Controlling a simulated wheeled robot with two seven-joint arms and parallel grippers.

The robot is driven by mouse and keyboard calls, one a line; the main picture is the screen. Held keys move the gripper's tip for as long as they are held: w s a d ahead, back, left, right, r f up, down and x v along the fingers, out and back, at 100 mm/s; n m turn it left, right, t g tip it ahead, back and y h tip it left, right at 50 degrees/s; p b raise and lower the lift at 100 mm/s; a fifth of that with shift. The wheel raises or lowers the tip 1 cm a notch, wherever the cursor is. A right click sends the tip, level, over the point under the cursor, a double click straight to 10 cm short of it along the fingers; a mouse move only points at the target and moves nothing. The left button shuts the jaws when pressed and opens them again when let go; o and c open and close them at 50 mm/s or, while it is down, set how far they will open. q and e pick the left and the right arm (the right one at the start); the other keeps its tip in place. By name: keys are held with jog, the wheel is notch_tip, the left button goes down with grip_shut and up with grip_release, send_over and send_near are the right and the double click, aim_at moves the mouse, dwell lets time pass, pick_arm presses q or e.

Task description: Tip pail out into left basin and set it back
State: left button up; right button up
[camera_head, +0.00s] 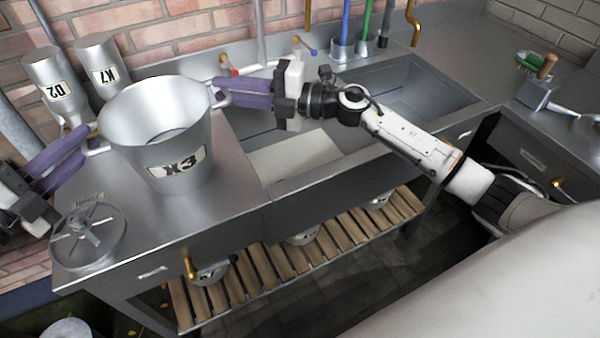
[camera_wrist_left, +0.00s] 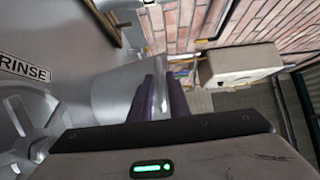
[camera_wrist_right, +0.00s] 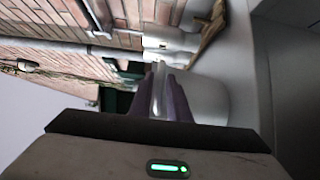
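The pail (camera_head: 155,115), a large grey metal bucket labelled X3, is upright at the counter left of the basins. A pale surface with a dark ring shows inside; I cannot tell what it is. My left gripper (camera_head: 84,150) has its purple fingers closed around the pail's left handle. My right gripper (camera_head: 218,92) has its fingers closed around the right handle. The pail also shows in the left wrist view (camera_wrist_left: 118,90) and right wrist view (camera_wrist_right: 208,98). The left basin (camera_head: 295,160) lies right of the pail, partly hidden by my right gripper and arm.
Canisters D2 (camera_head: 52,80) and K7 (camera_head: 103,62) stand behind the pail. A round metal piece (camera_head: 90,238) lies at the front left, near a RINSE label (camera_wrist_left: 24,68). The right basin (camera_head: 430,92) is beyond my right forearm. Taps (camera_head: 310,50) line the back wall.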

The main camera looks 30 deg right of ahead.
pick_arm(q)
grip_shut()
pick_arm(e)
grip_shut()
